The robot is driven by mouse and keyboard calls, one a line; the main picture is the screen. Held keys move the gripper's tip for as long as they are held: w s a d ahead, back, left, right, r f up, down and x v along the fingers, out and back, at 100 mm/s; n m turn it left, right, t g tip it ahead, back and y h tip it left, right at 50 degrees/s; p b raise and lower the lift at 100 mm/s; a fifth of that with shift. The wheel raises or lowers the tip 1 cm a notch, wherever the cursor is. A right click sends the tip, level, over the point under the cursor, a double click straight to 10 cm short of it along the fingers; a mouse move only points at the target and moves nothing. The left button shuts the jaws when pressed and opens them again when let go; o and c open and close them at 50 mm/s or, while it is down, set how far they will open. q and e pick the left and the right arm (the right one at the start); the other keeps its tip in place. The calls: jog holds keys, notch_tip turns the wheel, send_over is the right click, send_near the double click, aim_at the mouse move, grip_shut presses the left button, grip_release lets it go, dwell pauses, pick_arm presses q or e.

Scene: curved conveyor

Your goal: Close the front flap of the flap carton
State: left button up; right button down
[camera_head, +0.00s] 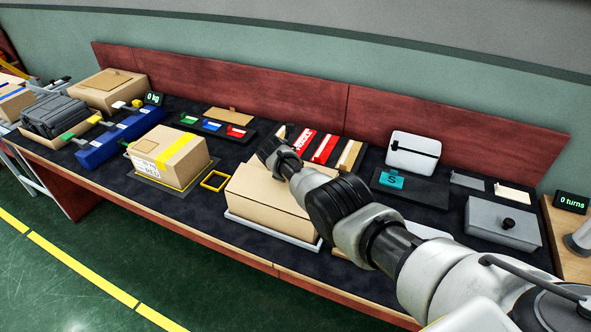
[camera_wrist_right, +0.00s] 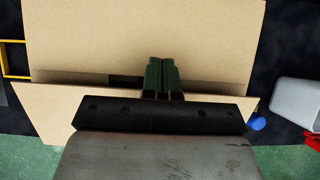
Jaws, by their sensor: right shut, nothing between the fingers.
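The flap carton (camera_head: 262,203) is a large tan cardboard box on a light tray (camera_head: 262,233) at the table's front middle. My right arm reaches over it from the lower right, hiding part of its top and right side. My right gripper (camera_wrist_right: 160,68) is shut and empty, its dark fingertips together over the carton. In the right wrist view, a broad cardboard panel (camera_wrist_right: 140,35) spans the top. A second panel (camera_wrist_right: 48,112), on the floor side, is partly hidden behind the gripper. A narrow dark gap shows between them. I cannot tell whether the fingers touch cardboard. My left gripper is not in view.
A taped carton (camera_head: 172,155) and a yellow square frame (camera_head: 214,181) stand left of the flap carton. Red and tan packets (camera_head: 323,148) lie behind it. A grey lidded box (camera_head: 502,222) is at the right. The table's front edge is close.

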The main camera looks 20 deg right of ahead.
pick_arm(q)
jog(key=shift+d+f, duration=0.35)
pick_arm(e)
jog(key=shift+f+y, duration=0.2)
jog(key=shift+y, duration=0.1)
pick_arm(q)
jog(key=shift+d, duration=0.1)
pick_arm(e)
jog(key=shift+r, duration=0.1)
